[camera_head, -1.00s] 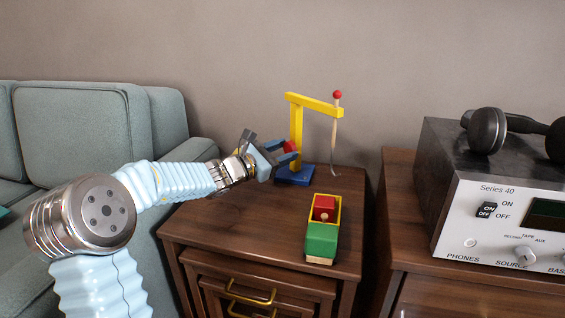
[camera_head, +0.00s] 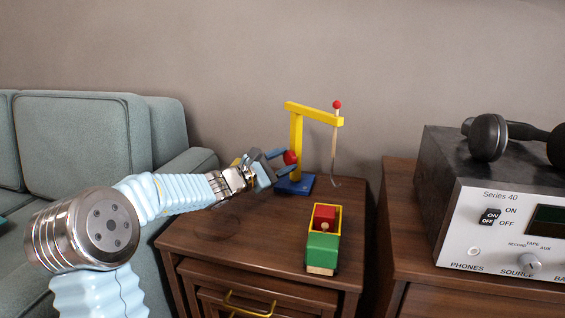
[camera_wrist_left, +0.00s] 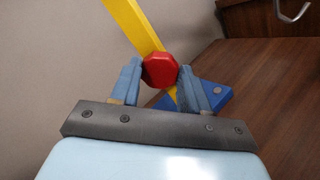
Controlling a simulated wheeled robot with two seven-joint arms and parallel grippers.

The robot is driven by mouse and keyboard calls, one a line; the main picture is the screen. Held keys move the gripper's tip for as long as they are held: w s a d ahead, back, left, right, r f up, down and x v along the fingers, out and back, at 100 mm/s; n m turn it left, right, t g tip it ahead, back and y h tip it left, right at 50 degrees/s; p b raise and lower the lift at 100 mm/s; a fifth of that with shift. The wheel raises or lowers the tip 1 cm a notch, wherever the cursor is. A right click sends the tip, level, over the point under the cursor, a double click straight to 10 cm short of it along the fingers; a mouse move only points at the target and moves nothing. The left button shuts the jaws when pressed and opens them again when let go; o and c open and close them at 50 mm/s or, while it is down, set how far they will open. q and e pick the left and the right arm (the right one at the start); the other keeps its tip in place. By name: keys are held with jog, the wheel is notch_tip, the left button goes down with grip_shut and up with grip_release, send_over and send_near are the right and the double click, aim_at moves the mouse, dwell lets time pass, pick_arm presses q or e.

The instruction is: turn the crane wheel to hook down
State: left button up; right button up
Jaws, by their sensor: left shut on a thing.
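The toy crane stands on the wooden cabinet, with a yellow post and arm (camera_head: 297,142) on a blue base (camera_head: 295,185). Its red wheel (camera_head: 290,157) sits low on the post's left side. My left gripper (camera_head: 283,160) is shut on the red wheel. In the left wrist view the red wheel (camera_wrist_left: 160,70) is between the two blue fingertips (camera_wrist_left: 158,80), before the yellow post (camera_wrist_left: 135,25). The hook (camera_head: 334,183) hangs low from the arm's end, near the cabinet top's back edge, under a rod with a red ball (camera_head: 337,104). My right gripper is not in view.
A green and yellow toy truck (camera_head: 322,250) with a red block stands in front of the crane on the cabinet top (camera_head: 225,235). A stereo unit (camera_head: 500,220) with headphones (camera_head: 488,137) is on the right. A grey-green sofa (camera_head: 75,145) is on the left.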

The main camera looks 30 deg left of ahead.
pick_arm(q)
jog(key=o, duration=1.1)
jog(key=shift+c, duration=0.2)
jog(key=shift+s, duration=0.1)
jog(key=p+v, duration=0.1)
jog(key=v, duration=1.2)
jog(key=shift+s+a, duration=0.1)
jog(key=shift+s, duration=0.25)
